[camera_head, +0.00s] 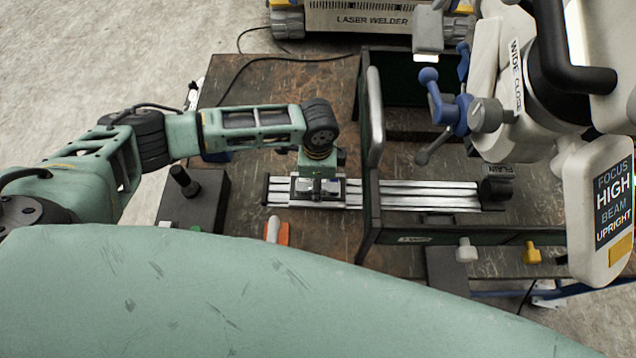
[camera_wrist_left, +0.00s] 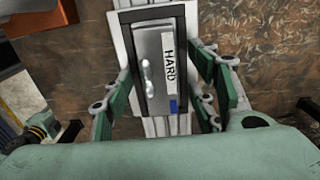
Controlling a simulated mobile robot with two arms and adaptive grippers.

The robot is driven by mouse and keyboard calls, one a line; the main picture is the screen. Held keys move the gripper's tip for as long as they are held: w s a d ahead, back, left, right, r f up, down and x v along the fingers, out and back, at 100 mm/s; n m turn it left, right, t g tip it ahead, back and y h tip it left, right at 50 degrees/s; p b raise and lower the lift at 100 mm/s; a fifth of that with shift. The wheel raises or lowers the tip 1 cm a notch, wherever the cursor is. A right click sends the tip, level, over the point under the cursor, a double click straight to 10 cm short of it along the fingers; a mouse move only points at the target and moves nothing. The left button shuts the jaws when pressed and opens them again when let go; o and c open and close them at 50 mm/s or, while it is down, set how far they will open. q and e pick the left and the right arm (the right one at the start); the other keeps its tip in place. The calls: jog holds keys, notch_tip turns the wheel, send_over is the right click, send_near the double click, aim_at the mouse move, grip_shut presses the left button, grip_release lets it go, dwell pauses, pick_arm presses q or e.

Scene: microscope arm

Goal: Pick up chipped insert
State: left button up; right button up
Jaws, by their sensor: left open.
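A grey metal block labelled HARD (camera_wrist_left: 158,70), with pale shiny spots on its left part and a small blue mark low on its right, sits in a dark recess of a silver carriage in the left wrist view. I cannot tell for sure whether it is the chipped insert. My left gripper (camera_wrist_left: 170,90) is open, with its green fingers on either side of the block; contact is not clear. In the head view my left gripper (camera_head: 318,182) points down over the carriage on the silver rail (camera_head: 425,196) and hides most of the block. My right gripper is out of view.
A dark upright frame with a grey handle (camera_head: 375,117) stands just right of my left gripper. A white instrument head labelled HIGH BEAM (camera_head: 612,205) hangs at the right. An orange-and-white object (camera_head: 283,234) lies in front. A laser welder (camera_head: 370,18) stands behind.

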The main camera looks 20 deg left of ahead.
pick_arm(q)
grip_shut()
dwell(0.5)
jog(key=shift+r, duration=0.15)
